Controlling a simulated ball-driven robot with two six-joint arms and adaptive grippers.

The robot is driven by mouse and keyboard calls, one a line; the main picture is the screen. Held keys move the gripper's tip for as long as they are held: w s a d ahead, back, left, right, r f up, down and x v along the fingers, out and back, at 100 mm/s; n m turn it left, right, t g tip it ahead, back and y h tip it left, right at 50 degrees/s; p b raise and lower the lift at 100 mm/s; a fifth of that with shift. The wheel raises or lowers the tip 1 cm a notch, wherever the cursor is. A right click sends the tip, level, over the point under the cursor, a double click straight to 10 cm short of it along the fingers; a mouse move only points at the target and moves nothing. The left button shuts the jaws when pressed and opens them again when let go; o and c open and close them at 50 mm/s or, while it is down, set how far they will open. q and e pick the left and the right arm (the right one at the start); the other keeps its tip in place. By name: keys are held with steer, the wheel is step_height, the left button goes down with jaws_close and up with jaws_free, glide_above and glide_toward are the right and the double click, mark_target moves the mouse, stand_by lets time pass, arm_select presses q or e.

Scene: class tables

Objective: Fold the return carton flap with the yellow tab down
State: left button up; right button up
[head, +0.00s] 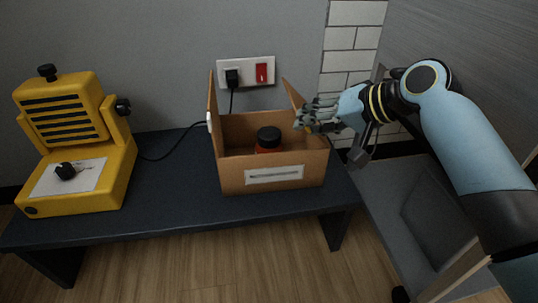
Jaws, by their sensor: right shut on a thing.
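The open brown return carton (228,178) stands on the dark table with a white label on its front. Its left flap (213,108) stands upright, with a small pale tab (209,121) on its outer side. Its right flap (291,95) also stands up, leaning a little outward. My right gripper (304,120) is shut at the right flap's outer side and covers part of it. A bit of yellow, the yellow tab (308,130), shows at its fingertips. Inside the carton is a red jar with a black lid (269,137). My left gripper is not in view.
A yellow machine (82,185) with black knobs stands at the left of the dark table (175,190). A black plug and cord (232,78) hang from a wall socket behind the carton. The table between machine and carton is mostly clear.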

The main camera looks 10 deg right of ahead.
steer(key=shift+a+h+p, duration=0.3)
steer(key=shift+a+p, duration=0.05)
steer(key=shift+p, duration=0.4)
steer(key=shift+a+f+n+h+p, duration=0.2)
steer(key=shift+f+n+h+p, duration=0.1)
steer(key=shift+p, duration=0.15)
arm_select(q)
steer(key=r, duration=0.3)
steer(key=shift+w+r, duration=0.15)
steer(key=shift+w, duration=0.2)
arm_select(e)
steer(key=shift+a+f, duration=0.1)
steer(key=shift+f, duration=0.15)
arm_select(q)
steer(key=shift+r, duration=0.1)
arm_select(e)
steer(key=shift+a+h+p, duration=0.3)
steer(key=shift+h+p, duration=0.2)
steer(key=shift+p, duration=0.3)
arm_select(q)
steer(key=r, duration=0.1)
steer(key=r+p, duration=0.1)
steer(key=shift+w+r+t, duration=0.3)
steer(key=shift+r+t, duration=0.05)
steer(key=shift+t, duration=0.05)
arm_select(e)
steer(key=shift+a+f+n+h, duration=0.3)
steer(key=shift+f+n+h, duration=0.1)
steer(key=shift+f+h, duration=0.15)
